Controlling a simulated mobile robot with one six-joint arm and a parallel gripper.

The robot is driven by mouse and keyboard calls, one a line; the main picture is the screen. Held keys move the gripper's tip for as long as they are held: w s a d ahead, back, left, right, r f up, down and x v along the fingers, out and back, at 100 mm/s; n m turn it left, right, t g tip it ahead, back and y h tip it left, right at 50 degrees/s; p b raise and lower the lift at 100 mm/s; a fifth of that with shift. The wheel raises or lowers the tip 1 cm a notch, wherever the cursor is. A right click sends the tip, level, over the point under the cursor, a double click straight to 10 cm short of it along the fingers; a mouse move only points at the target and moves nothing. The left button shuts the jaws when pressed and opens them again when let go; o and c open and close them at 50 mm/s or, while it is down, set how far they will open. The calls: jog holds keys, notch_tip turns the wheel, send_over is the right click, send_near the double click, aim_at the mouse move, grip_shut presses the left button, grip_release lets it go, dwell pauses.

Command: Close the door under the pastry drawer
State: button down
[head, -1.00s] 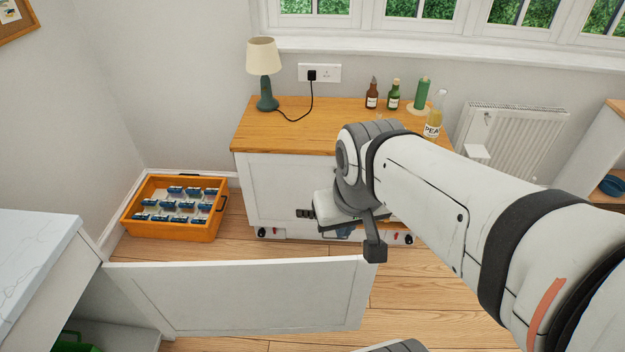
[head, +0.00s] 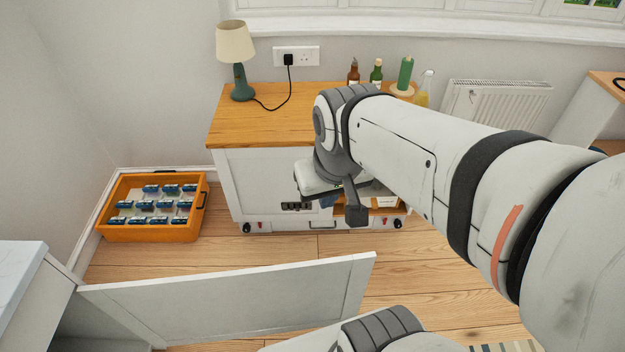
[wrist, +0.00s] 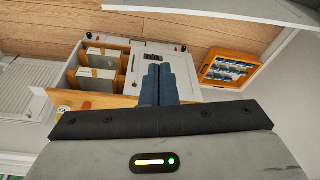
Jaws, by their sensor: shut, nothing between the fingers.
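A white panelled door (head: 235,300) stands wide open across the lower left of the head view, its left end at the white cabinet (head: 22,290). No pastry drawer can be made out. My gripper's blue fingers (wrist: 158,85) are shut with nothing between them in the wrist view. In the head view they are mostly hidden behind my wrist, beyond the door's free right end and in front of the wooden-topped cabinet (head: 265,125). A white panel edge, probably this door, crosses the top right of the wrist view (wrist: 215,10). I see no contact with the door.
An orange crate (head: 150,232) with several blue-labelled packs lies on the floor at left. A lamp (head: 237,60) and several bottles stand on the wooden top. A radiator (head: 497,110) is at right. Wooden floor (head: 300,250) lies bare between door and cabinet.

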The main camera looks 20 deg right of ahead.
jog(key=w+d+f+m+g+b, duration=0.1)
jog(key=w+d+f+g+b, duration=0.15)
jog(key=w+f+b, duration=0.55)
jog(key=w+d+f+g+b, duration=0.1)
jog(key=w+d+f, duration=0.25)
jog(key=f, duration=0.75)
jog(key=w+d+f+m+g+b, duration=0.15)
jog(key=w+d+f+b, duration=0.3)
jog(key=f, duration=0.55)
jog(key=s+a+f+b, duration=0.1)
jog(key=s+f, duration=0.4)
jog(key=f, duration=0.5)
jog(key=shift+s+a+g, duration=0.15)
jog(key=shift+a+g, duration=0.15)
jog(key=shift+g, duration=0.1)
jog(key=shift+n, duration=0.25)
